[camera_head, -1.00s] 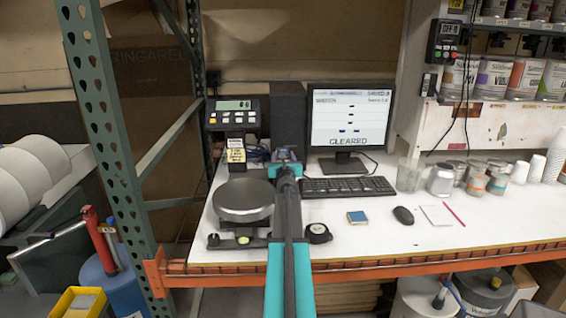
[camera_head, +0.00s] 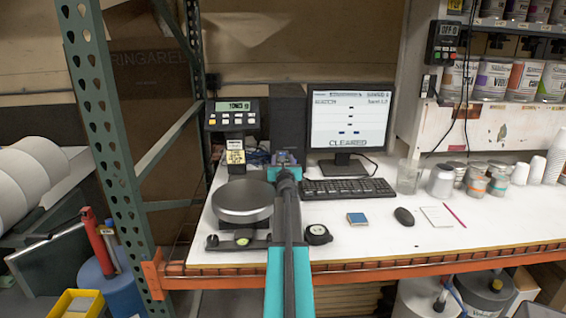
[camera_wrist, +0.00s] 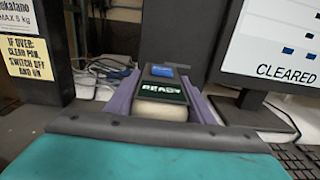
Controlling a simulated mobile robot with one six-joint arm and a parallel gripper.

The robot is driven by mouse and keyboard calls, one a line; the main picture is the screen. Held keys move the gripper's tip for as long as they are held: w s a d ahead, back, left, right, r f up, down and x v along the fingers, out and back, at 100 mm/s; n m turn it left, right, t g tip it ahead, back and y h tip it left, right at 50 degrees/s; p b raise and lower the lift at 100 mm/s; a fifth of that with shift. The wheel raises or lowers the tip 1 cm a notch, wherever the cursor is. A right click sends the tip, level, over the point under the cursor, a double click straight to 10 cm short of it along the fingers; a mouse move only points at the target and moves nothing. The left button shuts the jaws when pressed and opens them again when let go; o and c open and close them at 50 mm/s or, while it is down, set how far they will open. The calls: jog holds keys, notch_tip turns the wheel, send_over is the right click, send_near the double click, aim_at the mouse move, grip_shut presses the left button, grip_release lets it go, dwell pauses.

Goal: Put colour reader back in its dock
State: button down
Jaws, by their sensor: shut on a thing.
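My gripper (camera_head: 286,160) is over the back of the white bench, between the scale and the keyboard. In the wrist view its purple fingers (camera_wrist: 157,100) are shut on the colour reader (camera_wrist: 162,97). The reader has a dark top with a blue patch, a pale rounded near end and a screen that reads READY. In the head view the reader is mostly hidden by my gripper. A tall dark block (camera_head: 287,118) stands just beyond it and also shows in the wrist view (camera_wrist: 184,35). I cannot clearly make out the dock or whether the reader touches anything.
A scale with a round pan (camera_head: 243,203) and a display post (camera_head: 233,115) stands at left. The monitor (camera_head: 345,118) and keyboard (camera_head: 347,189) are at right. A glass (camera_head: 408,178), mouse (camera_head: 403,216) and several cans are further right. Bench front is partly clear.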

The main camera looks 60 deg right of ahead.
jog(key=shift+a+f, duration=0.1)
jog(key=shift+f, duration=0.2)
jog(key=c, duration=0.8)
grip_release()
jog(key=shift+s+f, duration=0.1)
jog(key=shift+f, duration=0.15)
jog(key=shift+c, duration=0.2)
jog(key=shift+r, duration=0.2)
